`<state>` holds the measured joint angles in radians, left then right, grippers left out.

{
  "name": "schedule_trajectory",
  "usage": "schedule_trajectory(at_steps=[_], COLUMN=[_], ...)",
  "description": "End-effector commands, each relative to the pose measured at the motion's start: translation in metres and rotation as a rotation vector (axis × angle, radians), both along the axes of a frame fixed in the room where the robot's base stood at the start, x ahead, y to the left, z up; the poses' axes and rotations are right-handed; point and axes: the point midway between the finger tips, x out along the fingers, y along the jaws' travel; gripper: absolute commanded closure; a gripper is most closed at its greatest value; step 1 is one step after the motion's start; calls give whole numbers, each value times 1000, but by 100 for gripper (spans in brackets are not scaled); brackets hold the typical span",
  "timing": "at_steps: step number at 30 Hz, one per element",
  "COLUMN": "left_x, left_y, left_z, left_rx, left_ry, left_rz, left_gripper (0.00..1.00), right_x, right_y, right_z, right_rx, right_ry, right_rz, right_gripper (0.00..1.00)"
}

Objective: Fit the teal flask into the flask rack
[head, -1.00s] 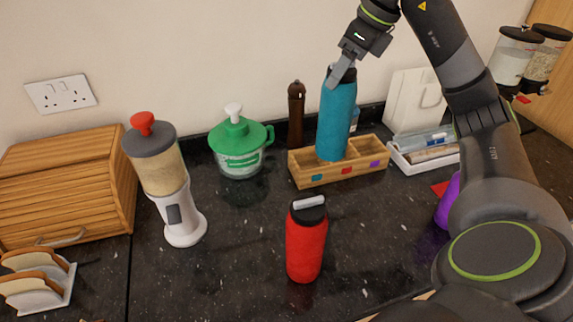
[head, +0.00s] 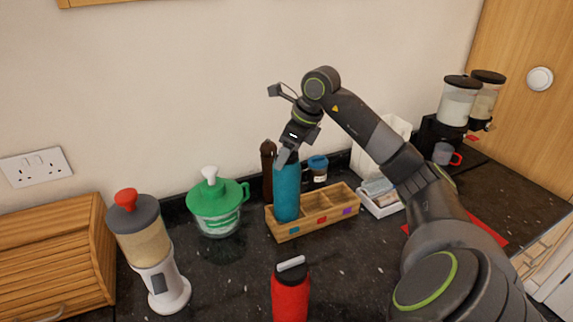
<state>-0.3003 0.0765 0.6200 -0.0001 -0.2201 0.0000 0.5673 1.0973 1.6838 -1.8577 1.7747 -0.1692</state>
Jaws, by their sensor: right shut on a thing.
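The teal flask (head: 286,192) stands nearly upright at the left compartment of the wooden flask rack (head: 333,221), above the teal mark on the front wall. Its lower end shows just behind that wall; I cannot tell whether it rests on the bottom. The middle and right compartments, with red and purple marks, are empty. My right gripper (head: 284,156) is shut on the top of the teal flask, with its arm reaching in from the right. A red flask (head: 290,300) stands on the counter in front of the rack. My left gripper is out of view.
A dark pepper mill (head: 268,172) and a blue-lidded jar (head: 317,168) stand close behind the rack. A green-lidded pot (head: 218,208) and a dispenser (head: 158,255) stand left. A white tray (head: 381,207) sits close right. Dark counter is clear around the red flask.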

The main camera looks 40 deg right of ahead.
Motion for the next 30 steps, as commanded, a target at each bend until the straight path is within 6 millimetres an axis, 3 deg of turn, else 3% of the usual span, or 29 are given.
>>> schedule_trajectory(at_steps=[8,21,22,26,30], left_x=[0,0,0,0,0], left_y=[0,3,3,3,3], left_z=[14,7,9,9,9], left_rx=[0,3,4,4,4], left_ry=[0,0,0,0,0], left_rz=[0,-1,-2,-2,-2], left_gripper=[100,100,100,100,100], right_x=[-1,0,0,0,0], right_y=[1,0,0,0,0], right_z=[-34,-41,-40,-40,-40], right_rx=[1,0,1,1,2], right_ry=[2,-1,1,1,2], right_rz=[1,0,-1,-1,0], right_gripper=[98,98,43,26,25])
